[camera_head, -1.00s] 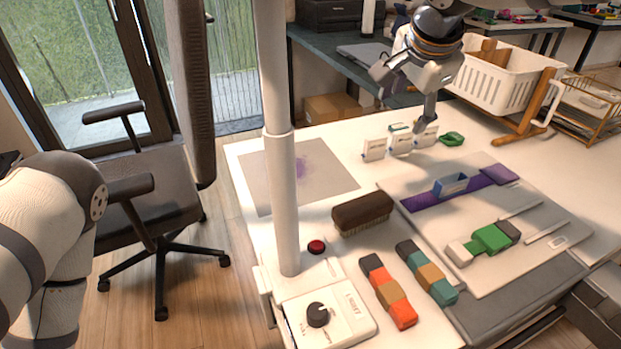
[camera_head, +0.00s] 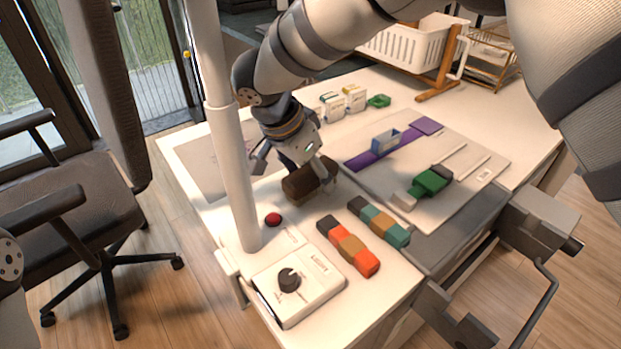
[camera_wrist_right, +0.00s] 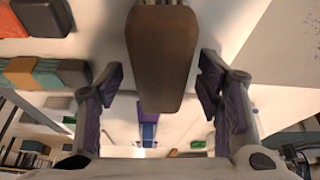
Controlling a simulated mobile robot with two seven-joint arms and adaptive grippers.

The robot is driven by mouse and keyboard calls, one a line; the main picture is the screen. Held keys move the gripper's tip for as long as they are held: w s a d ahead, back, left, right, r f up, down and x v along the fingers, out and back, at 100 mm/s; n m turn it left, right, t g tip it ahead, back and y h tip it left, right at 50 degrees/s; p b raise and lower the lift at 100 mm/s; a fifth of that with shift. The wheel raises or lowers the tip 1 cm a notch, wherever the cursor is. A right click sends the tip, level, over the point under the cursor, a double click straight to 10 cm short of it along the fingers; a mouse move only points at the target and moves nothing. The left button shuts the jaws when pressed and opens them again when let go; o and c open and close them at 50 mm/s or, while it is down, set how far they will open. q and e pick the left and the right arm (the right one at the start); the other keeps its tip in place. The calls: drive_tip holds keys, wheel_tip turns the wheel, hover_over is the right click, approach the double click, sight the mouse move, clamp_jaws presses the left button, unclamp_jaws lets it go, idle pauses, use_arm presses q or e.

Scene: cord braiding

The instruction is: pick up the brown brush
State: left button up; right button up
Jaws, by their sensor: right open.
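The brown brush (camera_head: 308,184) lies on the white table, with its dark wooden back up. My right gripper (camera_head: 296,166) is over it in the head view, pointing down and partly covering it. In the right wrist view the brush (camera_wrist_right: 162,55) sits between the two open fingers, with a visible gap on each side. The fingers do not appear to touch it. My left gripper is out of view.
A white post (camera_head: 228,150) rises close left of my right gripper. A red button (camera_head: 273,219), a white dial box (camera_head: 298,286) and two multicoloured block strips (camera_head: 348,247) (camera_head: 379,221) lie nearer. A grey board (camera_head: 440,165) is to the right.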

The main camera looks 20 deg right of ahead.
drive_tip(key=shift+f, duration=0.25)
idle(0.3)
drive_tip(key=c, duration=1.3)
